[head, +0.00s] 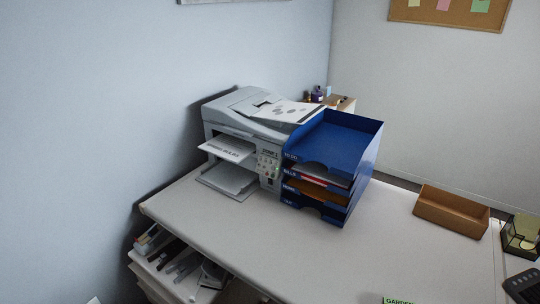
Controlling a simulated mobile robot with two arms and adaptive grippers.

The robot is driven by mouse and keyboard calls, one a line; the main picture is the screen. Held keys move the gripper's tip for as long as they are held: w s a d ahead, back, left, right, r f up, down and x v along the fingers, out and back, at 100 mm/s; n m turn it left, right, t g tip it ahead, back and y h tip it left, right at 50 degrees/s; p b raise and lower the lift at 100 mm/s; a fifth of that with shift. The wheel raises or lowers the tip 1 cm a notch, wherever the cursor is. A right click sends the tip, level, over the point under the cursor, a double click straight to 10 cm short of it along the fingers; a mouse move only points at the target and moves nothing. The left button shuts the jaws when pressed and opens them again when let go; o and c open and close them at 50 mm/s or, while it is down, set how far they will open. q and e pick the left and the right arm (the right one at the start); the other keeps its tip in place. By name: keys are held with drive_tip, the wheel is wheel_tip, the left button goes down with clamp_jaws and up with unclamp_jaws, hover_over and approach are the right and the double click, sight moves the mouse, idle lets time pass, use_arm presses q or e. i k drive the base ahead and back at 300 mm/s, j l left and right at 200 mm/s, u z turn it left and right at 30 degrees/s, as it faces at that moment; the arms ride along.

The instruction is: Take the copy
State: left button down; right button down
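A grey-white printer (243,120) stands at the back left of the white desk (225,225), close to the wall. A printed sheet (228,149) sticks out of its upper front slot, with dark text along its front edge. Another sheet (288,111) with grey printed shapes lies on top of the printer. Below the slot, a lower paper tray (229,179) juts out at the front. A control panel with buttons (268,165) is at the right of the printer's front. Neither of my grippers shows in the head view.
A blue stack of labelled letter trays (335,145) stands right against the printer, some holding papers. A brown open box (452,209) and a dark holder (521,235) are at the right. A shelf with items (180,265) sits below the desk's left edge. The desk's front middle is clear.

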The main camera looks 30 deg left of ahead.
sight(235, 150)
drive_tip(key=i+j+u, duration=0.25)
drive_tip(key=u, duration=0.15)
drive_tip(key=i+j+u, duration=0.2)
drive_tip(key=u, duration=0.25)
